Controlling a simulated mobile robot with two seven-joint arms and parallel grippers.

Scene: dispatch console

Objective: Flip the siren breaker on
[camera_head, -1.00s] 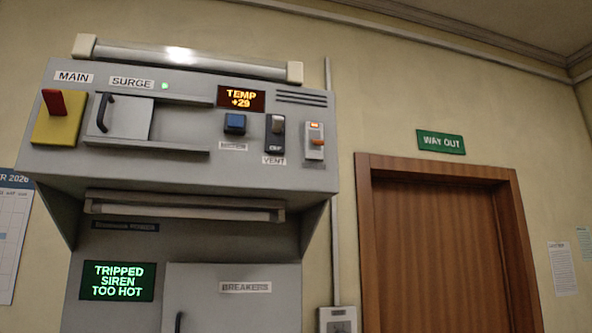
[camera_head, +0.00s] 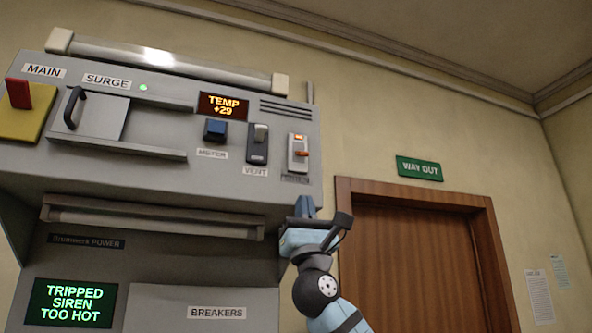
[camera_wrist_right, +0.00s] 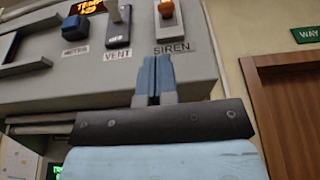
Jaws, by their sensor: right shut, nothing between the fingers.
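The siren switch (camera_head: 298,152) is at the right end of the grey console, with a lit orange lamp above a small orange lever. In the right wrist view its orange lever (camera_wrist_right: 166,9) stands above the SIREN label. A grey door labelled BREAKERS (camera_head: 160,305) is below and looks closed; its lower part is out of frame. My right gripper (camera_head: 305,206) is shut and empty, below the siren switch by the console's lower right corner. Its fingertips (camera_wrist_right: 153,68) show below the SIREN label. My left gripper is not in view.
A TEMP display (camera_head: 223,106) reads +29. Left of the siren switch are the VENT rocker (camera_head: 257,144) and a blue button (camera_head: 215,130). A handled SURGE cover (camera_head: 96,115) and red MAIN lever (camera_head: 18,94) are further left. A wooden door (camera_head: 420,265) is at right.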

